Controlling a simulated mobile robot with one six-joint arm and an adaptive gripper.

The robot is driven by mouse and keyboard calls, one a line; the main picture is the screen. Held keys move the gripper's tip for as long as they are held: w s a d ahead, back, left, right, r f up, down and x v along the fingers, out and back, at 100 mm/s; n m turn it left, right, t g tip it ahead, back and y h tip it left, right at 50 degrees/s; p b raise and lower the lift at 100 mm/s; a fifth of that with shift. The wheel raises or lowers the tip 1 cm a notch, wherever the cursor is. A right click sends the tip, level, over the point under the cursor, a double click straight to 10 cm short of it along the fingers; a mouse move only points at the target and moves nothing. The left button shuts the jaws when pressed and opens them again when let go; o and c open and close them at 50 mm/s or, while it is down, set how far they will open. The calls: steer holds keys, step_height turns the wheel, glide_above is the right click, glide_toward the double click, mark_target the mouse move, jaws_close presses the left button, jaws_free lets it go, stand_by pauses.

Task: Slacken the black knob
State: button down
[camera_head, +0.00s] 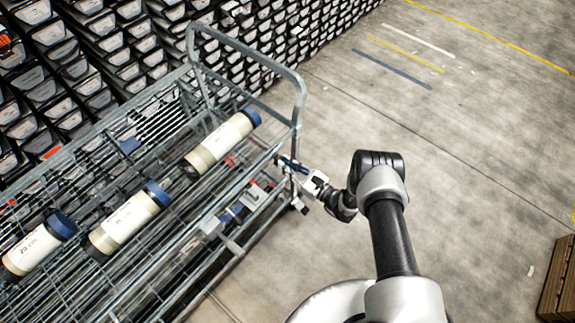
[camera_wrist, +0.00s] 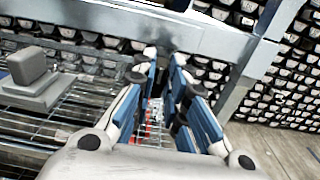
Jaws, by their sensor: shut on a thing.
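The black knob is mostly hidden by my fingers. A dark shape (camera_wrist: 163,51) shows between the fingertips in the wrist view, under a grey metal bar, and seems to be the knob. My gripper (camera_wrist: 164,66) has its blue-padded fingers close together and shut on it. In the head view my gripper (camera_head: 284,161) reaches in from the right to the corner post of the wire cart (camera_head: 289,80), just below its top rail. The knob cannot be made out there.
Core liners with blue caps lie on the cart's top shelf: one near the post (camera_head: 221,141), one in the middle (camera_head: 124,221), one at left (camera_head: 38,245). Bin racks (camera_head: 100,30) stand behind. Floor (camera_head: 450,130) to the right is clear; a brown crate (camera_head: 558,280) stands at far right.

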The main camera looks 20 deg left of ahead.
steer(key=shift+s+a+f+n+b, duration=0.2)
steer(key=shift+n+b, duration=0.7)
steer(key=shift+n, duration=2.45)
steer(key=shift+s+d+f+n+b, duration=0.2)
steer(key=shift+n+b, duration=0.75)
steer(key=shift+n, duration=2.45)
steer(key=shift+s+a+f+n+b, duration=0.2)
steer(key=shift+n+b, duration=0.7)
steer(key=shift+n, duration=2.45)
steer(key=shift+w, duration=0.15)
steer(key=c, duration=1.6)
jaws_free()
